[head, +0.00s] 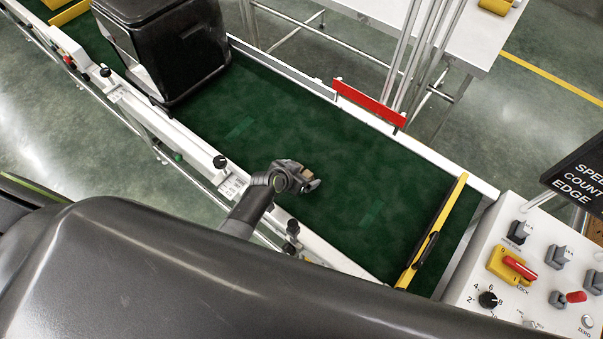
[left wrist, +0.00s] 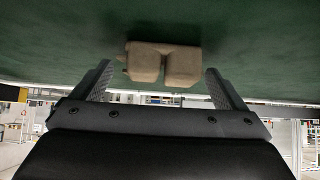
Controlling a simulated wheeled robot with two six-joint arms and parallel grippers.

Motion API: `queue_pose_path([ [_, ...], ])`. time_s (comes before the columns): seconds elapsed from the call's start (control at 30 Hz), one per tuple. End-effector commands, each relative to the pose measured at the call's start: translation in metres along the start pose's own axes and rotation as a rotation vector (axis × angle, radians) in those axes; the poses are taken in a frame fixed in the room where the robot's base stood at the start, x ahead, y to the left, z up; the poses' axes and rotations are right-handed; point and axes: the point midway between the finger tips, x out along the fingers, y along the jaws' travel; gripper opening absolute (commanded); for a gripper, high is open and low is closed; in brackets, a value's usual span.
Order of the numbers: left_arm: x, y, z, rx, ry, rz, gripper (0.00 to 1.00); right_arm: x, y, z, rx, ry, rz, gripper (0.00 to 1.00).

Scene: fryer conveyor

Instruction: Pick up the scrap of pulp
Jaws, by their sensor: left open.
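The scrap of pulp (left wrist: 165,64) is a small tan, blocky, two-lobed piece against the green conveyor belt (head: 350,150) in the left wrist view. In the head view only a bit of the scrap (head: 287,164) shows, partly hidden by my left gripper (head: 308,182). In the left wrist view my left gripper (left wrist: 158,72) is open, with one finger on each side of the scrap and a gap on both sides. I cannot tell exactly how far the fingertips are above the belt. My right gripper is not in view.
A black box-like housing (head: 165,45) stands over the belt at the upper left. A yellow-and-black bar (head: 432,230) crosses the belt's right end, beside a control panel (head: 540,270). A red strip (head: 368,101) sits on the far rail. The belt between is clear.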

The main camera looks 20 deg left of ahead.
Motion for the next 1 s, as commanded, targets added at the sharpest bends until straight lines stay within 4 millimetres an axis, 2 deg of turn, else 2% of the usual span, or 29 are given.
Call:
queue_pose_path([
  [0.13, 0.0076, -0.0003, 0.0005, 0.000, -0.001, -0.001, 0.94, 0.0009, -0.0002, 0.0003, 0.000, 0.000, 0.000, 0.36],
  [0.4, 0.0086, -0.0004, 0.0002, 0.001, 0.000, -0.001, 0.94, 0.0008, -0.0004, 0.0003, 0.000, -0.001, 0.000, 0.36],
  [0.77, 0.0085, -0.0003, 0.0003, 0.000, -0.001, -0.001, 0.48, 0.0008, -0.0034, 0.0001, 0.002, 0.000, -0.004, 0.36],
  [1.0, 0.0083, -0.0002, 0.0001, 0.000, -0.001, -0.001, 0.46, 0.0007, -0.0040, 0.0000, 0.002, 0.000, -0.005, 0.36],
])
